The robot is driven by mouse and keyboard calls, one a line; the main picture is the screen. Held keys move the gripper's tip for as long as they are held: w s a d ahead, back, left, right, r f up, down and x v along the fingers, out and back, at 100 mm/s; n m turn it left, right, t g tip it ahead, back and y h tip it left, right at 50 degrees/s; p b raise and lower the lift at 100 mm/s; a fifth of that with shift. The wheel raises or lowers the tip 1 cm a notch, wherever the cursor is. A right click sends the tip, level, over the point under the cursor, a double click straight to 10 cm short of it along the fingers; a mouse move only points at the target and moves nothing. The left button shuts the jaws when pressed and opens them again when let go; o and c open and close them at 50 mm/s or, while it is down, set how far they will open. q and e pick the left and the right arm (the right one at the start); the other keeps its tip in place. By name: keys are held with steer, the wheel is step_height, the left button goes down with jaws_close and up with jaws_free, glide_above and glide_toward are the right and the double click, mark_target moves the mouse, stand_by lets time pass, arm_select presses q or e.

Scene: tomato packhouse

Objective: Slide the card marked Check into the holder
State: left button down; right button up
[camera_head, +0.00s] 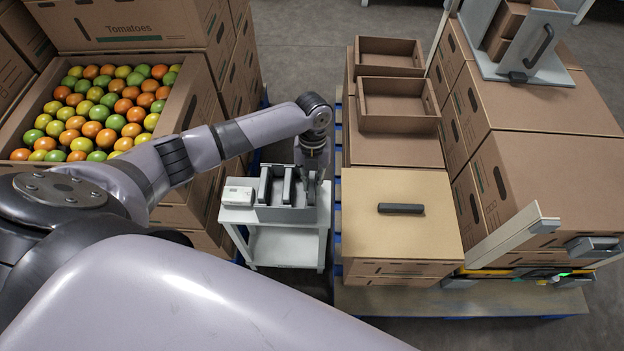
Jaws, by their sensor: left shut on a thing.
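My left gripper (312,180) points down at the right end of a small grey rack (285,213) on a white trolley. It is shut on what looks like an upright card there, mostly hidden by the gripper. Two more upright cards with dark grips, a left one (264,186) and a middle one (288,186), stand in the rack. No marking is readable, so I cannot tell which card reads Check. I cannot clearly tell which fixture is the holder. A pale upright plate with a dark handle (539,46) stands on the cartons at upper right. My right gripper is not in view.
A white box (237,195) sits left of the rack on the trolley (275,247). A tomato carton (196,95) stands at left. Stacked cartons (555,170), open trays (398,122) and a lidded carton (357,232) with a dark handle fill the pallet at right.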

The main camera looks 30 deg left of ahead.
arm_select(q)
steer(key=shift+r+p, duration=3.2)
steer(key=shift+r, duration=0.45)
